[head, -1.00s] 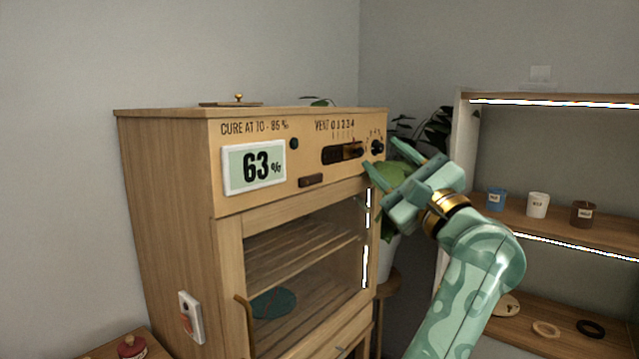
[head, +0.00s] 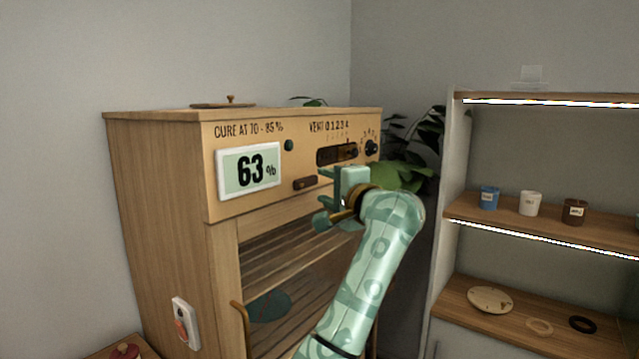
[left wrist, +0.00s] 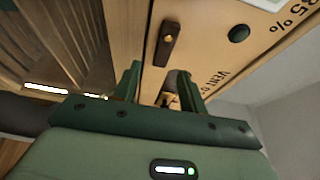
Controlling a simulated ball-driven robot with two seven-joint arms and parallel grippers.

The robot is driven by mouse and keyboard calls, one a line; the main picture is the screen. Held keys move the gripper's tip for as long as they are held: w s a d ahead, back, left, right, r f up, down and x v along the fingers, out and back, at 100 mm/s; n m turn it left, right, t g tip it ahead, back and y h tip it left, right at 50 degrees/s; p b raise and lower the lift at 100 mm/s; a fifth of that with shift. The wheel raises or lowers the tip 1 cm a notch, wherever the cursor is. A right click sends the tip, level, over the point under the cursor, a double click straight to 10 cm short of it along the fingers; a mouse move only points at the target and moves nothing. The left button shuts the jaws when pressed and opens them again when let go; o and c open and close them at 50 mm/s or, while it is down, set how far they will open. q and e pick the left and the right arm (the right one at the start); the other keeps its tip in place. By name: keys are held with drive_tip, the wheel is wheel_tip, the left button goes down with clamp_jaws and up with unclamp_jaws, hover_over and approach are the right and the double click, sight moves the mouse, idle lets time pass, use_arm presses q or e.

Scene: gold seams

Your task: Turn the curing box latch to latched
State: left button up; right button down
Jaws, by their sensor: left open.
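The curing box (head: 160,190) is a wooden cabinet with a glazed front door. A small dark brown bar on its front panel, just above the door, looks like the latch (head: 305,183); it lies roughly level. It also shows in the left wrist view as a dark bar with a brass-coloured spot (left wrist: 168,43). My left gripper (head: 323,197) is open and empty, just right of and a little below the latch. In the left wrist view the latch lies beyond the fingertips (left wrist: 158,72), apart from them. My right gripper is in neither view.
The panel carries a display reading 63% (head: 249,170), a dark round button (head: 289,145), a vent slider (head: 337,154) and a dark knob (head: 372,148). A plant (head: 405,176) stands behind on the right. A lit shelf (head: 590,233) with cups is farther right.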

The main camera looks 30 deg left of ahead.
sight(314, 182)
use_arm(q)
drive_tip(key=x, duration=0.2)
drive_tip(key=shift+w+a, duration=0.15)
drive_tip(key=shift+a, duration=0.1)
drive_tip(key=shift+w+a, duration=0.15)
drive_tip(key=shift+a, duration=0.15)
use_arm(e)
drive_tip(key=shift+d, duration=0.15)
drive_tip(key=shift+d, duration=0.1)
use_arm(q)
clamp_jaws()
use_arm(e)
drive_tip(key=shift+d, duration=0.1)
